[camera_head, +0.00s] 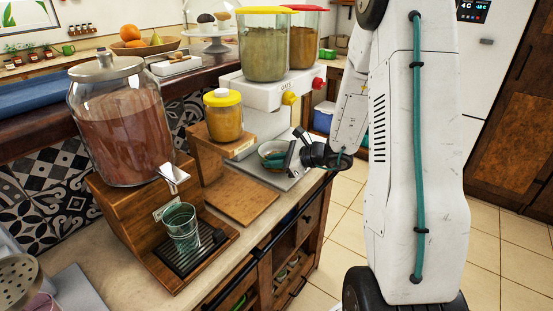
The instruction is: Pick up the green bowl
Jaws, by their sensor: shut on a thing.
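The green bowl (268,150) is small in the head view, on or just above a grey tray under the cereal dispenser. Its right side is hidden by my gripper. My gripper (286,156) reaches in from the right, with its dark fingers at the bowl's right rim. The fingers are shut on the bowl's edge. The gap between the bowl and the tray is too small to tell.
The cereal dispenser (265,92) stands close above and behind the bowl. A wooden stand with a yellow-lidded jar (223,118) is to the left. A big glass drink jar (122,130) and a green glass (181,228) stand nearer. Open tiled floor (345,215) lies right of the counter.

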